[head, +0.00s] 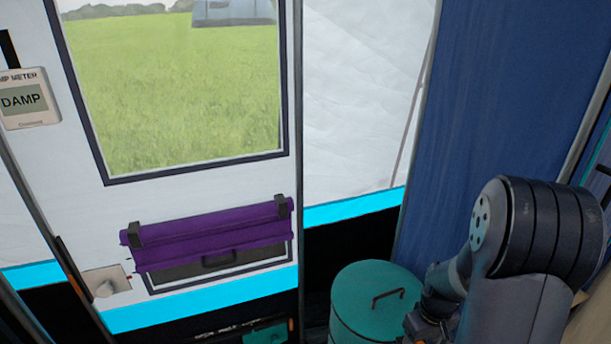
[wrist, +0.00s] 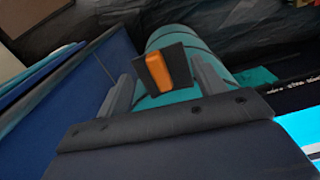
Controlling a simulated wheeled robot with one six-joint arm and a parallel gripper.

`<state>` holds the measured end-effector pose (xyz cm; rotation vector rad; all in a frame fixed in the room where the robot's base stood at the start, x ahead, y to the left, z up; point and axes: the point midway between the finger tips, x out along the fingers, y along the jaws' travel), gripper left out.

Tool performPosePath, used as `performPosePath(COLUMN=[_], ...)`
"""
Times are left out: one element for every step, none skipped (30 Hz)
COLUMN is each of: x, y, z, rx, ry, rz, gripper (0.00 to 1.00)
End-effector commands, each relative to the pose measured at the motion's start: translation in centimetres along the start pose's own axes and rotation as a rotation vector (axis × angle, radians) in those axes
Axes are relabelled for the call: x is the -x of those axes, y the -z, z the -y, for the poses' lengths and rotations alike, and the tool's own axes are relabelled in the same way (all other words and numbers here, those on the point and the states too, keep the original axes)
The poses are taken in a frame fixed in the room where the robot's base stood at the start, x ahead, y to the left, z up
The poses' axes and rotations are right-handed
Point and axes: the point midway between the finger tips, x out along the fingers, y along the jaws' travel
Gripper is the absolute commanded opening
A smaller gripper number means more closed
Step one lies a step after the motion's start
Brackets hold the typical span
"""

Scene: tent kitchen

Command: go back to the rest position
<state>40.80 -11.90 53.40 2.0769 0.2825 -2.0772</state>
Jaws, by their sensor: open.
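My gripper (wrist: 163,74) shows in the wrist view with its two grey fingers spread apart. An orange block on a dark square plate (wrist: 177,57) appears between the fingers. I cannot tell whether it touches them or is part of the gripper. A teal round bin (wrist: 180,38) lies behind the fingers in the wrist view. In the head view my arm (head: 540,230) is at the lower right, bent down beside the bin (head: 375,312). The fingertips are not clear in that view.
A dark blue curtain (head: 480,110) hangs behind my arm. Left of the bin, a white panel holds a window (head: 180,90), a rolled purple blind (head: 210,240), a damp meter (head: 28,98) and a small knob plate (head: 106,284). A teal item (head: 266,334) sits low at the bottom edge.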

Motion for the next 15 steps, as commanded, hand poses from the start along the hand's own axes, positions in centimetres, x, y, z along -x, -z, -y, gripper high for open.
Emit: performPosePath(x=[-0.1,-0.1,0.0,1.2,1.8,2.4,2.8,3.2,3.6,3.8,4.0,4.2,4.4,4.5,4.6], y=[0.0,0.0,0.0,0.1,0.1,0.1,0.1,0.1,0.1,0.1,0.0,0.0,0.0,0.0,0.0], z=[0.0,0.0,0.0,-0.1,-0.1,-0.1,-0.1,0.0,0.0,0.0,0.0,0.0,0.0,0.0,0.0], rx=[0.035,0.058,0.086,0.081,0.08,0.08,0.08,0.079,0.079,0.079,0.078,0.078,0.078,0.078,0.077], ry=[-0.001,-0.001,-0.001,-0.003,-0.003,-0.003,-0.002,-0.002,-0.002,-0.002,-0.001,-0.001,0.0,0.0,0.0], rz=[-0.001,-0.001,-0.001,-0.004,-0.004,-0.004,-0.003,-0.003,-0.002,-0.002,-0.002,-0.001,-0.001,0.0,0.0], gripper=[0.65,0.65,0.65,0.65,0.65,0.65,0.65,0.65,0.65,0.65,0.65,0.65,0.65,0.65,0.65])
